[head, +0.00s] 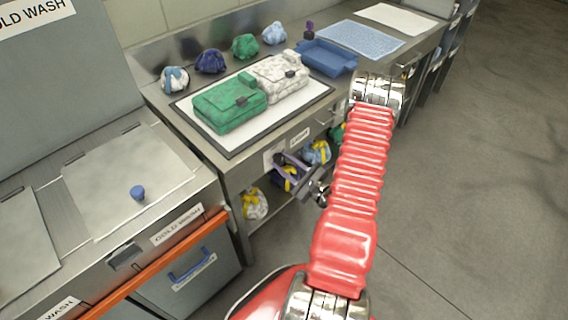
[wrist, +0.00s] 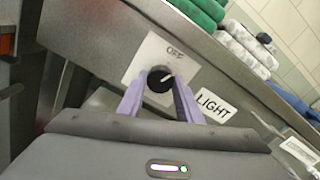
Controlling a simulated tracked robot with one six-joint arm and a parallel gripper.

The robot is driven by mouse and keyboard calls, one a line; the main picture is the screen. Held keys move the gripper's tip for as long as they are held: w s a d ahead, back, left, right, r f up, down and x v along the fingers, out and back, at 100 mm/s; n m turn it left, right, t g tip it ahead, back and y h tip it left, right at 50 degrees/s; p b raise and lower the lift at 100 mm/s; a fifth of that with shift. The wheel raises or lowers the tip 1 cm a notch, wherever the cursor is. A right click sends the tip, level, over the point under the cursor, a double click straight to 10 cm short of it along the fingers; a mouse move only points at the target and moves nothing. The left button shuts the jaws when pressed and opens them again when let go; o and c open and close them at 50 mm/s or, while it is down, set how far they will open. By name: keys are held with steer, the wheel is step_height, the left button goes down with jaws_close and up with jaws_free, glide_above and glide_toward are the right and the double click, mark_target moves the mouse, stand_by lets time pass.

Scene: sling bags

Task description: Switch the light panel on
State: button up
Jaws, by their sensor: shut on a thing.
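A black round knob (wrist: 160,78) sits on a white plate (wrist: 150,57) on the table's metal front edge. The plate reads OFF above the knob, and a LIGHT label (wrist: 213,106) is beside it. The knob's white mark points to the upper right in the wrist view. My gripper (wrist: 158,88) has its two purple fingers on either side of the knob, shut on it.
A green bag (head: 228,105) and a white patterned bag (head: 280,75) lie on the panel. Several bundled bags stand behind it. A blue tray (head: 327,58) is to the right. A shelf below holds more bags (head: 255,204). A COLD WASH unit (head: 130,180) stands left; the right floor is clear.

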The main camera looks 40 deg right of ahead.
steer(key=m, duration=0.7)
steer(key=shift+a+f, duration=0.1)
steer(key=m, duration=0.7)
stand_by(0.3)
steer(key=o, duration=1)
steer(key=shift+o, duration=0.2)
steer(key=shift+s, duration=0.15)
steer(key=s, duration=1.3)
steer(key=shift+s+d, duration=0.2)
steer(key=shift+s, duration=0.1)
